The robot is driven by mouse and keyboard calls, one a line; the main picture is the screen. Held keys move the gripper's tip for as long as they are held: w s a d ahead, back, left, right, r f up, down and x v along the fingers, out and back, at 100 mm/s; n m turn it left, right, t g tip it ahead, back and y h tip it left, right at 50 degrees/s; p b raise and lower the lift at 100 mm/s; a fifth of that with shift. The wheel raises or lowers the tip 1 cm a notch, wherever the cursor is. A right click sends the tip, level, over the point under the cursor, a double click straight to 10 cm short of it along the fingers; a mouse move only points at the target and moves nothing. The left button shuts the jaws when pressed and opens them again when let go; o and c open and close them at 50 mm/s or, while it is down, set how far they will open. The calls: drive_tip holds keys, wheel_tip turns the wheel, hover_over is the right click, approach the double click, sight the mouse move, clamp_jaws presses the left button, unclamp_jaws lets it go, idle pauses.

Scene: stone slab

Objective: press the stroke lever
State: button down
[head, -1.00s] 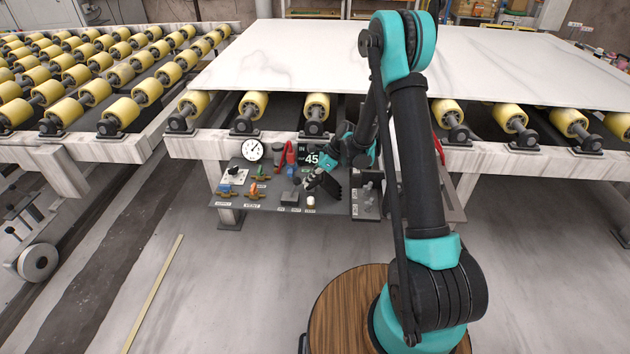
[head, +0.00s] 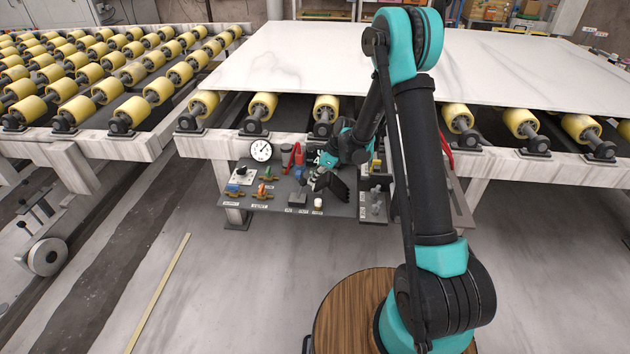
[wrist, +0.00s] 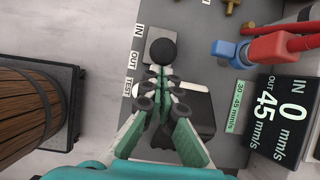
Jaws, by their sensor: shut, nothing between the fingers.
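A black ball knob (wrist: 163,52), which I take to be the stroke lever's end, stands over the panel in the wrist view, just beyond my fingertips. Its shaft is hidden, and I cannot tell whether the fingers touch it. My gripper (wrist: 160,78) is shut and empty, its green-sided fingers together. In the head view my gripper (head: 317,181) is low over the control panel (head: 275,211), above a dark block (head: 298,198) and a white button (head: 318,203). The lever is too small to make out there.
A display (wrist: 281,119) reads IN 0 mm/s, OUT 45 mm/s, beside a red and blue fitting (wrist: 262,48). Labels IN, OUT and TEST line the panel edge. A gauge (head: 261,150) and valve handles (head: 264,190) stand at left. The roller table with a marble slab (head: 290,60) is behind.

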sight(304, 179)
drive_tip(key=a+h, duration=0.1)
drive_tip(key=a+r+h, duration=0.1)
drive_tip(key=a, duration=0.1)
drive_tip(key=shift+a+r+h, duration=0.1)
drive_tip(key=shift+r+h, duration=0.05)
drive_tip(key=shift+h, duration=0.15)
drive_tip(key=shift+w+a+r+h, duration=0.1)
drive_tip(key=shift+a+r+h, duration=0.05)
drive_tip(key=shift+a+h, duration=1.8)
drive_tip(key=shift+a+y, duration=0.45)
drive_tip(key=shift+a, duration=0.05)
drive_tip(key=shift+d, duration=0.15)
